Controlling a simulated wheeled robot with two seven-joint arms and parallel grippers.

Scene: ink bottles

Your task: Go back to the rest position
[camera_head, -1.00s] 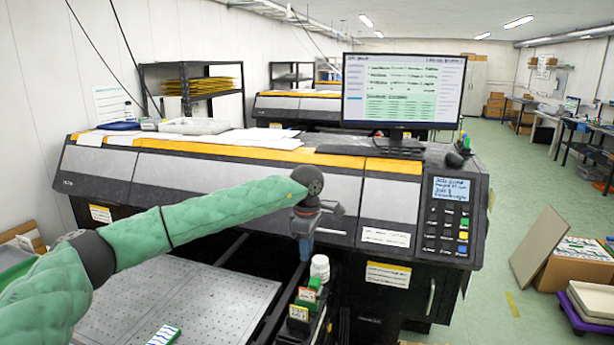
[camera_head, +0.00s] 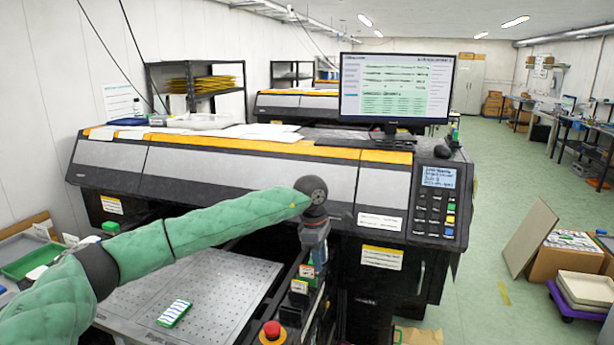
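My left arm in its green sleeve comes in from the left. My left gripper (camera_head: 318,262) hangs down at its end, over the row of ink bottles on the printer's front. Its fingertips are too small to tell whether it is open or shut. Small bottles with labels (camera_head: 299,286) stand in the narrow dark rack just below and left of it. The white-capped bottle seen earlier is hidden now. My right gripper is not in view.
The large printer (camera_head: 250,165) fills the middle, with a monitor (camera_head: 395,88) on top. A perforated flat bed (camera_head: 215,285) holds a small green-and-white item (camera_head: 174,313). A red button (camera_head: 271,330) stands at the front.

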